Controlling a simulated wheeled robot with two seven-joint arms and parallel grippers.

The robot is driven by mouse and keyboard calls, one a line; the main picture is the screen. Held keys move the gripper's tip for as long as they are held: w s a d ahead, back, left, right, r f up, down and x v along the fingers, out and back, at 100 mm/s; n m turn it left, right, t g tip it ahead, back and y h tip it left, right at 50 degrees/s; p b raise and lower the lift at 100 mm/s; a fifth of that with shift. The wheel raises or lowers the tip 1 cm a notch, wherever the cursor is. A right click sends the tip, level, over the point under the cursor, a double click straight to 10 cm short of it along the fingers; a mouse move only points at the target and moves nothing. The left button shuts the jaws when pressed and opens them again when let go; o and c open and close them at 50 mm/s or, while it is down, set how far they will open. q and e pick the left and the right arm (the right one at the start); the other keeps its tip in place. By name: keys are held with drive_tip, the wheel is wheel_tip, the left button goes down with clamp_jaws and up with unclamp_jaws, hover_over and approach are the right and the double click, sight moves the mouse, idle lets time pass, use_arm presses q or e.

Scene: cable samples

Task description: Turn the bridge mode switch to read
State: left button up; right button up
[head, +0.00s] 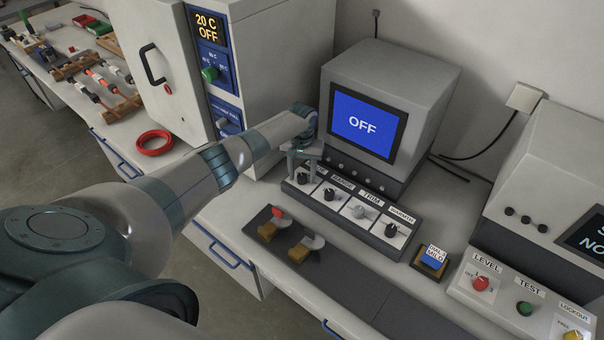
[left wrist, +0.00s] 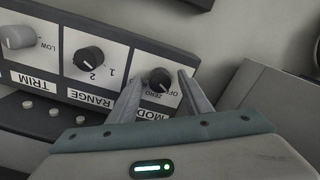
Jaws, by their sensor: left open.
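The bridge is a grey box with a blue screen (head: 362,124) that reads OFF. Its sloped control panel (head: 347,228) holds a row of knobs. The mode switch is a black knob (left wrist: 160,77) at the end of the row, with OFF and ZERO readable beside it in the left wrist view; other labels are hidden. In the head view the mode knob (head: 303,179) is just below my gripper. My left gripper (head: 304,165) is open, its fingers (left wrist: 160,88) either side of the mode knob. I cannot tell whether they touch it. My right gripper is not in view.
Black range knob (left wrist: 88,59) and grey trim knob (left wrist: 18,36) sit beside the mode knob. A grey oven (head: 262,50) stands close behind my left arm. A LEVEL/TEST box (head: 520,290) is at right.

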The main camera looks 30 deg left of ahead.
use_arm(q)
drive_tip(key=c, duration=1.1)
drive_tip(key=shift+o, duration=0.2)
drive_tip(key=shift+m, duration=0.4)
drive_tip(key=m, duration=0.5)
drive_tip(key=shift+b, duration=0.3)
drive_tip(key=m+b, duration=0.1)
drive_tip(key=m, duration=0.4)
drive_tip(key=m+b, duration=0.1)
drive_tip(key=m, duration=0.5)
drive_tip(key=shift+m, duration=0.4)
drive_tip(key=m+b, duration=0.2)
drive_tip(key=m, duration=0.4)
drive_tip(key=shift+r+m, duration=0.1)
drive_tip(key=shift+m, duration=0.2)
